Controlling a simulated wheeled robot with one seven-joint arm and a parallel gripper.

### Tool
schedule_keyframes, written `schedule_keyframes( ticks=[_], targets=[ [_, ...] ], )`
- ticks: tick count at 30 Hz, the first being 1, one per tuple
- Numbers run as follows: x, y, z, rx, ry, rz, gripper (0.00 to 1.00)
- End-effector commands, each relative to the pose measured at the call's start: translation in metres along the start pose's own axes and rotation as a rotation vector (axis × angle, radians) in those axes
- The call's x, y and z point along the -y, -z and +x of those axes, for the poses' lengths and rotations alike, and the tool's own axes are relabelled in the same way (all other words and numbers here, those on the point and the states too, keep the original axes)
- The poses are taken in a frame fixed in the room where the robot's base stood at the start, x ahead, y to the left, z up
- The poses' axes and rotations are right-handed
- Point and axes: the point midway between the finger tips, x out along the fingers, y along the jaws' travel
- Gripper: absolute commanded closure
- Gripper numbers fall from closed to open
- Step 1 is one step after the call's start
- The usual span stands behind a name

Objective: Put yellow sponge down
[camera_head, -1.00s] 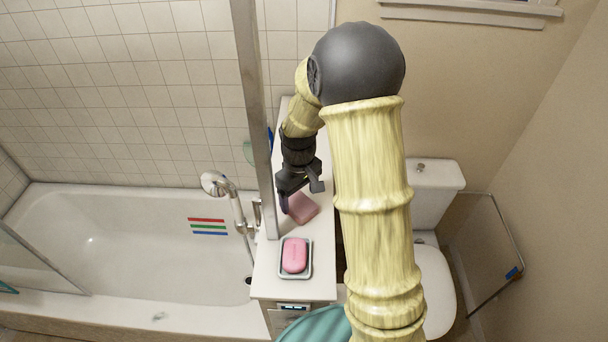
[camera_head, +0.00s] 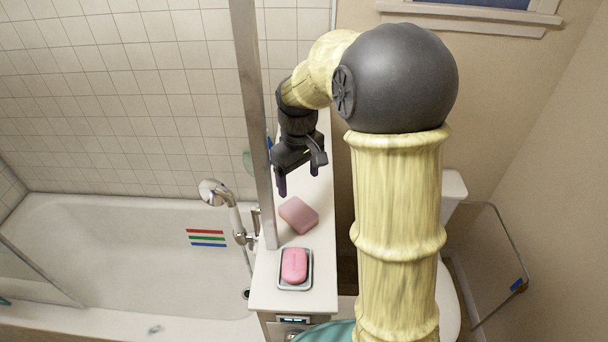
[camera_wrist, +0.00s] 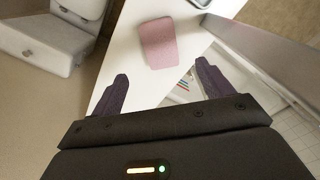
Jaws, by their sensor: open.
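No yellow sponge shows; the sponge-like block (camera_head: 298,215) in view is pink. It lies flat on the white counter (camera_head: 305,262), behind the soap dish. It also shows in the wrist view (camera_wrist: 158,43), beyond the fingertips. My gripper (camera_head: 299,178) is open and empty, raised above and behind the block, apart from it. In the wrist view both dark fingers of my gripper (camera_wrist: 161,90) are spread with nothing between them.
A pink soap bar (camera_head: 294,264) sits in a soap dish (camera_head: 294,287) near the counter's front. A metal post (camera_head: 258,130) stands along the counter's left side, by the bathtub (camera_head: 120,255) and shower head (camera_head: 213,192). A toilet (camera_head: 452,190) is at right.

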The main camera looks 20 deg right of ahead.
Motion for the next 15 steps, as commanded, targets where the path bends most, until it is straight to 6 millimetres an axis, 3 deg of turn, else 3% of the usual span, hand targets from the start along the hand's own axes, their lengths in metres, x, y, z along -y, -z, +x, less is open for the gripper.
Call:
schedule_keyframes(
  ticks=[8, 15],
  targets=[
    [0.002, -0.005, 0.002, -0.007, -0.004, 0.017, 0.21],
    [0.019, -0.044, 0.017, -0.074, -0.031, 0.162, 0.21]
  ],
)
